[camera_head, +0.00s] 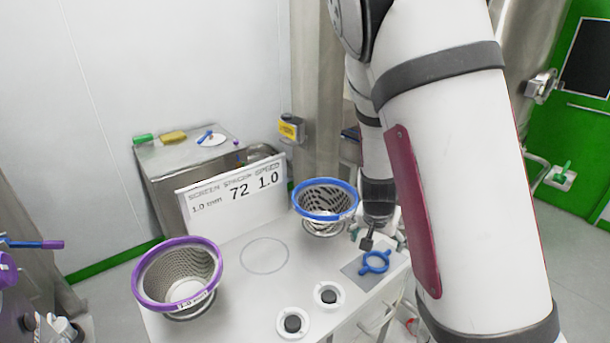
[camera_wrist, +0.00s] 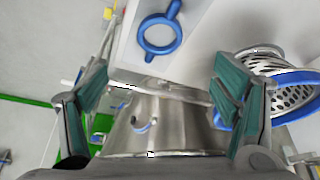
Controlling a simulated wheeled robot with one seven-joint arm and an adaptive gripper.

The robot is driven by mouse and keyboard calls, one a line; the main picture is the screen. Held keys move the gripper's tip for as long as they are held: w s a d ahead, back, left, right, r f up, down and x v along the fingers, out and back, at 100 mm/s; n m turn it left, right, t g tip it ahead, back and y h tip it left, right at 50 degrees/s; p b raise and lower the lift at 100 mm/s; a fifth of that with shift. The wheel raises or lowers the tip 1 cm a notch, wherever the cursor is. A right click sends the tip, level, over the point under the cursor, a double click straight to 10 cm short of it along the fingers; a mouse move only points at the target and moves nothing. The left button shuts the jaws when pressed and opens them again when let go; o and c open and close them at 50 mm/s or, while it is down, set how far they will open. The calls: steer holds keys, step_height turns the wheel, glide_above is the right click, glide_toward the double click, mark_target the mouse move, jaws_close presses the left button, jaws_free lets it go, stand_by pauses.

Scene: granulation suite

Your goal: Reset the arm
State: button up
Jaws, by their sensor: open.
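My arm comes down on the right of the head view and ends in my gripper (camera_head: 381,229) by the table's right edge, close to the blue-rimmed screen basket (camera_head: 325,200) and the blue ring tool (camera_head: 376,262). In the wrist view my gripper (camera_wrist: 160,88) has its two green-padded fingers wide apart. A steel cone-shaped body (camera_wrist: 165,125) shows between the fingers, and I cannot tell how far off it is. The blue ring tool (camera_wrist: 160,35) lies ahead on a grey pad, and the blue-rimmed basket (camera_wrist: 290,95) is to the right, partly behind the right finger.
The white table (camera_head: 235,300) also bears a purple-rimmed basket (camera_head: 178,278) at left and two round white holders with black centres (camera_head: 292,323). The table's middle is clear.

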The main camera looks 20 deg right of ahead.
steer(key=s+a+r+n+t+y, duration=0.1)
steer(key=s+a+r+n+y, duration=0.1)
steer(key=s+a+r, duration=0.35)
steer(key=s+a+r+n+y, duration=0.25)
steer(key=a+r, duration=0.45)
steer(key=r, duration=0.4)
steer(key=s+a+r+n, duration=0.1)
steer(key=s+r+n, duration=0.1)
steer(key=s+r, duration=0.2)
steer(key=s+a+r+n+t+h, duration=0.1)
steer(key=s+a+r+n, duration=0.1)
steer(key=s, duration=0.7)
steer(key=shift+r+n, duration=0.55)
steer(key=shift+r, duration=0.4)
steer(key=shift+w+a, duration=0.1)
stand_by(0.4)
